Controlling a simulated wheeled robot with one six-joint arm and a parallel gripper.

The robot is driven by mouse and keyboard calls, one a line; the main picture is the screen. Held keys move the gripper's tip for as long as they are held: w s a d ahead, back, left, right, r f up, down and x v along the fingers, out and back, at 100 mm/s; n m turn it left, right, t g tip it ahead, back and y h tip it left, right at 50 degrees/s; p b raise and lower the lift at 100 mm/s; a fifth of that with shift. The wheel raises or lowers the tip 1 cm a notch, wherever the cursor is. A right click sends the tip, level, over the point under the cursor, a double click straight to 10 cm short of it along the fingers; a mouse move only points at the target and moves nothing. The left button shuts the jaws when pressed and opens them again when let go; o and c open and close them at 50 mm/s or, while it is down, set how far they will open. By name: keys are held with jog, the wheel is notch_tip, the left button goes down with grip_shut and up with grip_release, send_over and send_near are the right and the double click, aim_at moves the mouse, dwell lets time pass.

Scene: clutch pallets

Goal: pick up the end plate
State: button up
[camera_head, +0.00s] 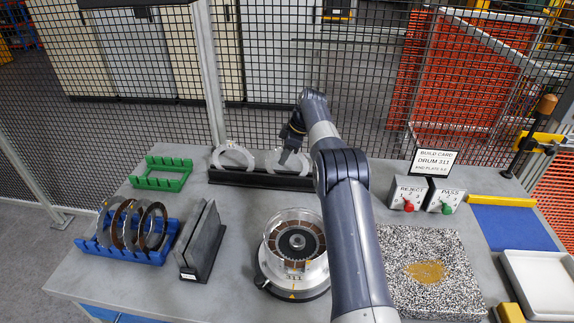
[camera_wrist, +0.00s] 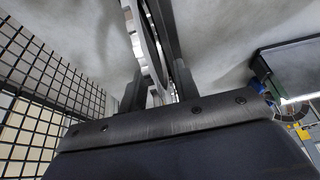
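The likely end plates are pale grey rings standing on edge in a black rack (camera_head: 250,178) at the back of the table. The left ring (camera_head: 232,157) is in clear view. The right ring (camera_head: 281,160) is partly hidden by my gripper (camera_head: 287,154), which reaches down over it. In the wrist view my gripper (camera_wrist: 157,75) has its two dark fingers on either side of a thin pale ring (camera_wrist: 147,40) seen nearly edge-on. Contact between fingers and ring is unclear. The build card (camera_head: 433,161) reads "DRUM 311" with an end plate line, its digits too small to be sure.
A clear drum (camera_head: 281,264) marked 311 stands front centre. A blue rack (camera_head: 130,251) of rings, a black slotted holder (camera_head: 201,245) and an empty green rack (camera_head: 161,172) are left. A speckled mat (camera_head: 428,300), switch boxes and a white tray (camera_head: 541,286) are right. Mesh fence stands behind.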

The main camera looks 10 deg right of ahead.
jog(key=shift+c, duration=0.3)
grip_shut()
jog(key=shift+r, duration=0.15)
notch_tip(320, 180, up, 8)
jog(key=shift+r+p, duration=0.2)
jog(key=shift+p, duration=0.95)
jog(key=shift+r+p, duration=0.55)
jog(key=shift+p, duration=0.1)
jog(key=shift+r, duration=0.15)
